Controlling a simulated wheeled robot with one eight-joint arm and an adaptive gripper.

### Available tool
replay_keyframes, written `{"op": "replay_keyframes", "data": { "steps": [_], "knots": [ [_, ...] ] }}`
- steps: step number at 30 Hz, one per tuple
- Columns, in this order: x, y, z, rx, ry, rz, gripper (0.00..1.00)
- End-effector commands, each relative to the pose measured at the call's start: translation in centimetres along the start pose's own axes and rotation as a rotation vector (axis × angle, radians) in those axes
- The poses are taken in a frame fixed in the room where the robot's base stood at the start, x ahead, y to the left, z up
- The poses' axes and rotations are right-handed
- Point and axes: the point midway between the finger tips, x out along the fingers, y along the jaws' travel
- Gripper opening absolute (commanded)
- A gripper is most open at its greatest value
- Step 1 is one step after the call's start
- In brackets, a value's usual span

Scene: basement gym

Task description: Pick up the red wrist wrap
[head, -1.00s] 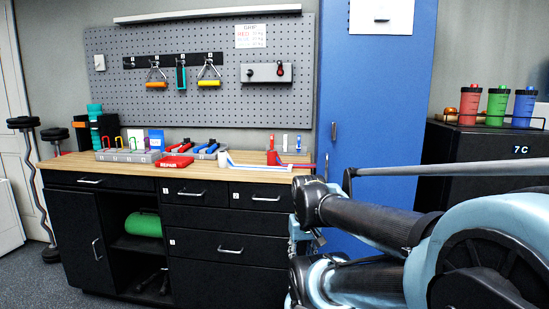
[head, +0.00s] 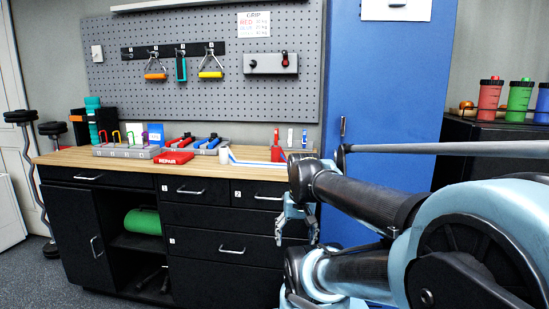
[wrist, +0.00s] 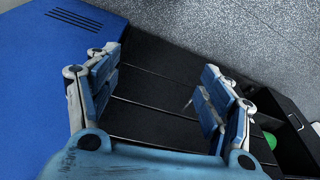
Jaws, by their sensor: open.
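My gripper (head: 297,216) hangs below counter height, in front of the right end of the black drawers. In the wrist view my gripper (wrist: 160,80) has its fingers wide apart with nothing between them. My arm hides part of the counter's right end.
A red box marked REPAIR (head: 174,157), a grey tray with coloured loops (head: 127,151) and red and blue hand grips (head: 208,143) crowd the counter. A blue locker (head: 375,70) stands right of the cabinet. The counter's front left edge is clear.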

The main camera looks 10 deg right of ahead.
Motion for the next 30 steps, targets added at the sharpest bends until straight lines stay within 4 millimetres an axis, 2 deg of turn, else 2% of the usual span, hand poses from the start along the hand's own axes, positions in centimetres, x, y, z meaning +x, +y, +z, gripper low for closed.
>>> {"op": "replay_keyframes", "data": {
  "steps": [1,6,15,24,30],
  "knots": [
    [-1.4,-0.2,-1.6,0.065,-0.002,-0.008,0.74],
    [-5.8,-1.2,-7.0,0.343,-0.015,-0.045,0.74],
    [-12.3,-2.5,-17.4,0.839,-0.062,-0.105,0.74],
    [-17.0,-2.9,-28.3,1.329,-0.138,-0.153,0.74],
    [-19.1,-2.5,-35.6,1.654,-0.203,-0.175,0.74]
  ]
}}
